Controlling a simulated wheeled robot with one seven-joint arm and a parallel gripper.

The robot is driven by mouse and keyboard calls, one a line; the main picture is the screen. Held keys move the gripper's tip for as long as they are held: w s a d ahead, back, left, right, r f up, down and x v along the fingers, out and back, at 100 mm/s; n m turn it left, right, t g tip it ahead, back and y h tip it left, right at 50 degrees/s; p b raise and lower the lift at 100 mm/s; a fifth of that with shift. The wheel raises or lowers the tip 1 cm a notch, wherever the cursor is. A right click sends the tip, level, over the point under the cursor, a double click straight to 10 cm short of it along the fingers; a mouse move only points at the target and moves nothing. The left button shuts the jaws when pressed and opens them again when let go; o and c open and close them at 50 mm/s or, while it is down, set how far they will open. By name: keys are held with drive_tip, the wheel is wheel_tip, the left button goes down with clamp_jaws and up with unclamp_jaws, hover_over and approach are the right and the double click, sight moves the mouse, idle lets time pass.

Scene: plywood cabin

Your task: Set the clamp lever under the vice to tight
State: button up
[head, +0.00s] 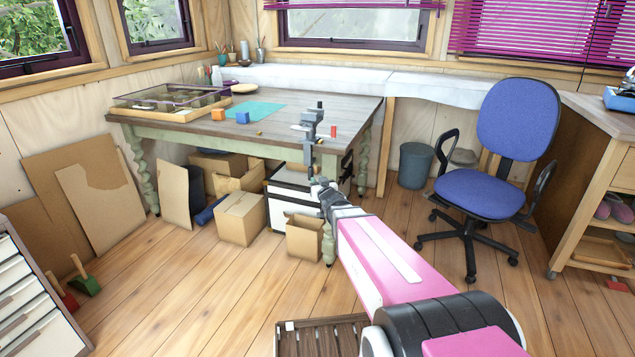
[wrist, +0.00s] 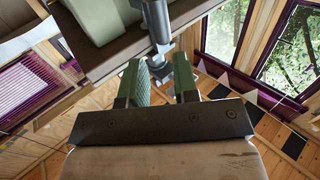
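The grey vice (head: 312,122) is fixed at the front edge of the wooden workbench (head: 190,128), towards its right end. Its clamp hangs below the bench top, and its grey lower end (wrist: 164,42) shows in the wrist view just beyond the fingers. My gripper (head: 322,186) is below the vice, close to the bottom of the clamp. In the wrist view my gripper (wrist: 160,86) has its green-padded fingers apart. A grey piece of the clamp overlaps the right finger. I cannot tell whether they touch, nor which way the lever is set.
Cardboard boxes (head: 240,217) and a white drawer unit (head: 290,190) stand under the bench. A blue office chair (head: 515,130) is to the right. Small blocks, including a blue one (head: 242,118), lie on the bench. The floor in front is mostly clear.

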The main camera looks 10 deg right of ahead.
drive_tip(key=shift+w+d+r, duration=0.15)
drive_tip(key=shift+w+d, duration=0.1)
drive_tip(key=shift+d, duration=0.1)
clamp_jaws()
drive_tip(key=w+d+r+m+g+h, duration=0.35)
drive_tip(key=d+m+g, duration=0.2)
drive_tip(key=d, duration=0.35)
drive_tip(key=s+a+r+g+y, duration=0.2)
drive_tip(key=s+r+g+y, duration=0.15)
drive_tip(key=r+g, duration=0.25)
drive_tip(key=w+a+f, duration=0.6)
drive_tip(key=f, duration=0.2)
drive_tip(key=shift+w+a+n, duration=0.35)
drive_tip(key=shift+a, duration=0.05)
